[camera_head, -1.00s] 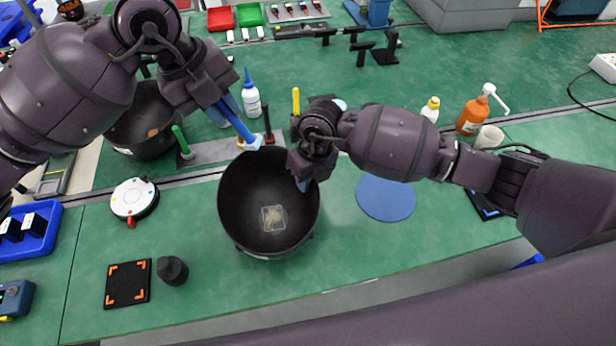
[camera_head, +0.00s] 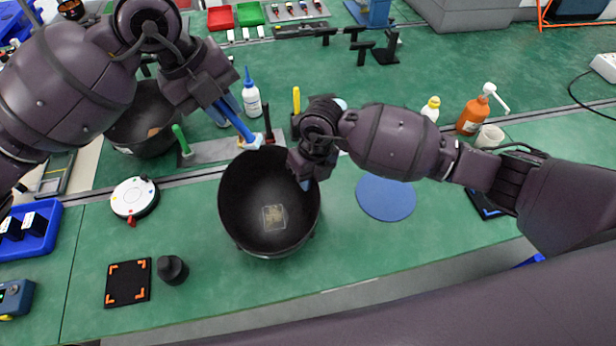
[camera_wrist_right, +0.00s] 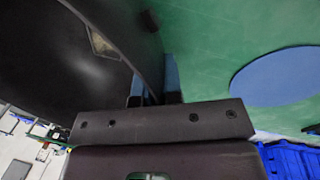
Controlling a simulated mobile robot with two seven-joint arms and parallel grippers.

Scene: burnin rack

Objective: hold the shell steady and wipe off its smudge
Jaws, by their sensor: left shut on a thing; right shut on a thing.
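The shell (camera_head: 240,200) is a black, deep, bowl-like piece near the table's middle, open upward. A tan smudge (camera_head: 273,217) inside a thin square outline shows on its inner wall; it also shows in the right wrist view (camera_wrist_right: 100,42). My right gripper (camera_head: 305,178) is shut on the shell's right rim; in the right wrist view the wall (camera_wrist_right: 152,75) runs between its blue fingers. My left gripper (camera_head: 222,104) is shut on a blue-handled tool (camera_head: 238,124) with a pale tip, near the shell's far rim, away from the smudge. Whether the tip touches the rim is unclear.
A second black bowl (camera_head: 146,125) stands at back left. A round blue mat (camera_head: 386,197) lies right. A black square pad (camera_head: 128,284) and black knob (camera_head: 172,270) lie front left.

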